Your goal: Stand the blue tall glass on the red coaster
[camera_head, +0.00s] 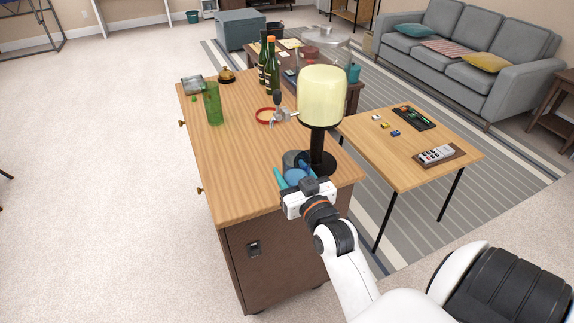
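A blue, see-through glass (291,157) is near the front of the wooden cabinet top, partly hidden by my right gripper (294,174). The gripper's light-blue fingers are apart, one on each side of the glass. I cannot tell whether they press on it or whether the glass touches the top. A red, ring-like round (258,117), which looks like the red coaster, lies farther back on the same top, partly hidden by a metal tap-like object. My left gripper is not in view.
A lamp (321,95) with a black base stands close to the right of the glass. A green glass (213,104), a bell (226,75) and dark bottles (272,70) stand farther back. The cabinet top (240,160) is clear at front left.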

